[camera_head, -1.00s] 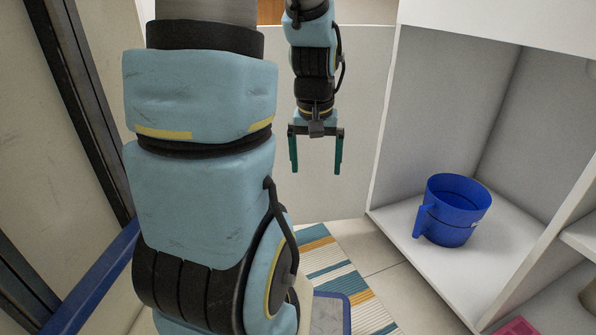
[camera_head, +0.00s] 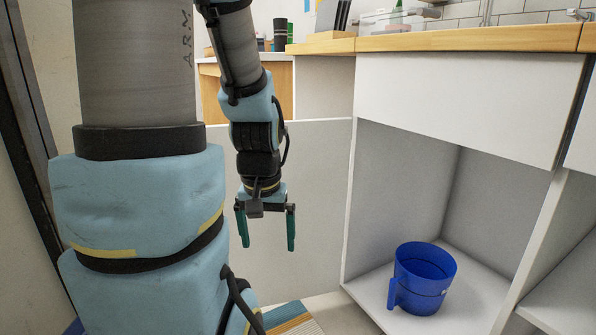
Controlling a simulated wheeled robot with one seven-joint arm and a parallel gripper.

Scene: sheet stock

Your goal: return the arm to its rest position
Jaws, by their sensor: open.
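My gripper (camera_head: 266,230) hangs fingers down in front of a pale grey panel, left of the open cabinet. Its two green fingers are apart with nothing between them. My arm, light blue and black, fills the left of the view, and its near links hide much of what lies behind.
A blue mug (camera_head: 424,278) stands upright on the floor of the white open cabinet (camera_head: 352,215), to the right of my gripper and apart from it. A wooden countertop (camera_head: 450,40) runs above. A striped rug (camera_head: 290,318) lies below my gripper.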

